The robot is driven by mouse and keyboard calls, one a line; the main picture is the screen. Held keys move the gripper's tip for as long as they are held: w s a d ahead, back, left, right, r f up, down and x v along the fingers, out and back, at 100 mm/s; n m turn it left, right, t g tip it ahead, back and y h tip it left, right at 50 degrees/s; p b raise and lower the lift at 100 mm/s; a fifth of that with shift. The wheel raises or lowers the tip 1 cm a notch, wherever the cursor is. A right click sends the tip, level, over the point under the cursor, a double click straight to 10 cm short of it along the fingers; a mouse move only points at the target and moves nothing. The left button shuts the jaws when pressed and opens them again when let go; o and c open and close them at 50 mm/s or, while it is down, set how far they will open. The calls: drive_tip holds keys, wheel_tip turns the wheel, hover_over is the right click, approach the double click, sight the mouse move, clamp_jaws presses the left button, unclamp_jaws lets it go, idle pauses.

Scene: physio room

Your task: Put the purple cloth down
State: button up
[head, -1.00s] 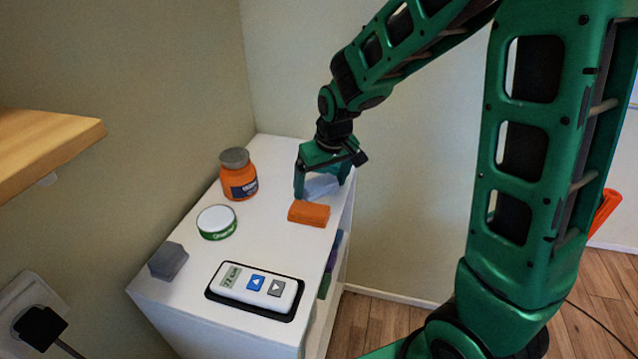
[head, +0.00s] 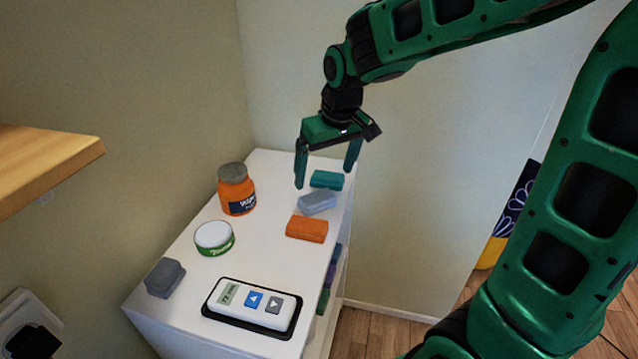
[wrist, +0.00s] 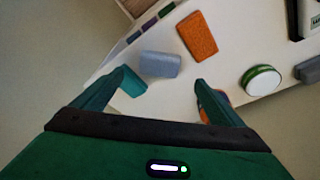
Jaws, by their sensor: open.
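A pale bluish-lavender folded cloth (head: 318,202) lies flat on the white cabinet top (head: 190,225), between an orange cloth (head: 307,229) and a teal cloth (head: 327,179). It also shows in the wrist view (wrist: 160,64), just beyond my fingertips. My gripper (head: 324,178) is open and empty above the far end of the cabinet, apart from the cloth. In the wrist view the gripper (wrist: 162,78) has its fingers spread wide, and the left one partly hides the teal cloth. A darker purple item (head: 331,276) shows in the cabinet's open side, below the top.
An orange jar (head: 237,190), a green-and-white round tin (head: 214,238), a grey block (head: 165,278) and a white device on a black tray (head: 212,313) stand on the cabinet. A wooden shelf (head: 45,165) juts in at left. The middle of the top is clear.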

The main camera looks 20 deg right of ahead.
drive_tip(key=s+d+m+g, duration=0.1)
drive_tip(key=s+d+m, duration=0.2)
drive_tip(key=s+d, duration=0.8)
drive_tip(key=s+d+f+m+g, duration=0.1)
drive_tip(key=s+d+m, duration=0.1)
drive_tip(key=s, duration=0.6)
drive_tip(key=s+d+f+m+g, duration=0.1)
drive_tip(key=s+d+m, duration=0.2)
drive_tip(key=s, duration=0.5)
drive_tip(key=shift+s+d+f, duration=0.2)
drive_tip(key=shift+s+f, duration=0.05)
drive_tip(key=shift+s, duration=0.15)
drive_tip(key=shift+w+f, duration=0.25)
drive_tip(key=shift+w, duration=0.35)
